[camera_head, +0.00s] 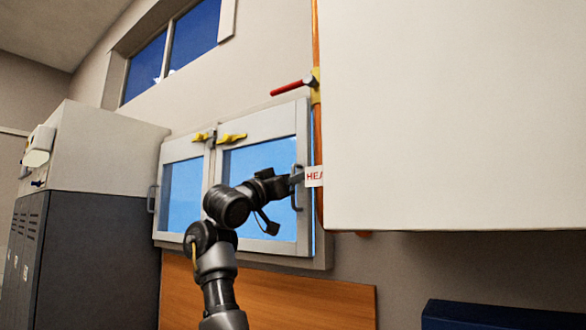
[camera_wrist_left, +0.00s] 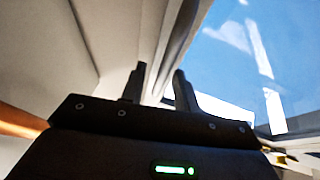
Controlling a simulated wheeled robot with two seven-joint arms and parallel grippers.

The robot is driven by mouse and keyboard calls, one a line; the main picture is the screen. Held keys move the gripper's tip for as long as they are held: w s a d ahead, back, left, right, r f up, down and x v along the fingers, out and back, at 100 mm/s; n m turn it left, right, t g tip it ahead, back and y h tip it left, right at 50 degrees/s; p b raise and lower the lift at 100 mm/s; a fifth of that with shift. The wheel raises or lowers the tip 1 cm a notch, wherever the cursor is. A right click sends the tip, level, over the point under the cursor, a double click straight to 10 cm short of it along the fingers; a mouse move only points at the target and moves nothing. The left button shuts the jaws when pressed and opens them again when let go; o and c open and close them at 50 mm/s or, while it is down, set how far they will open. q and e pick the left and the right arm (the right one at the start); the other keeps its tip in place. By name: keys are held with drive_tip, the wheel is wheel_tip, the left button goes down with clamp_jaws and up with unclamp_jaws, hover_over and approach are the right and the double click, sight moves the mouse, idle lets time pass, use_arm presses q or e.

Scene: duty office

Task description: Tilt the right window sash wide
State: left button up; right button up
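The right window sash (camera_head: 290,118) is white-framed with blue glass. Its yellow handle (camera_head: 232,138) lies about level at the top left corner. A grey pull handle (camera_head: 296,203) is on its right edge. A narrow blue strip shows beyond that edge, so the sash appears slightly off the frame. My left gripper (camera_head: 298,177) is at the pull handle, partly covering it. In the left wrist view, the left gripper's fingers (camera_wrist_left: 159,88) stand apart with pale surface visible between them; I cannot make out the handle clasped there. My right gripper is not in view.
The left sash (camera_head: 207,170) stands beside it. An orange pipe (camera_head: 316,45) with a red lever (camera_head: 288,87) and a white sign (camera_head: 314,176) runs close at the right. A large white box (camera_head: 450,110) fills the right. A grey cabinet (camera_head: 85,260) stands left.

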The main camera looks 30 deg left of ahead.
use_arm(q)
drive_tip(key=shift+w+d, duration=0.1)
drive_tip(key=shift+w, duration=0.15)
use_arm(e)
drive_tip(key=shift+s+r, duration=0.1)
use_arm(q)
drive_tip(key=shift+s, duration=0.1)
clamp_jaws()
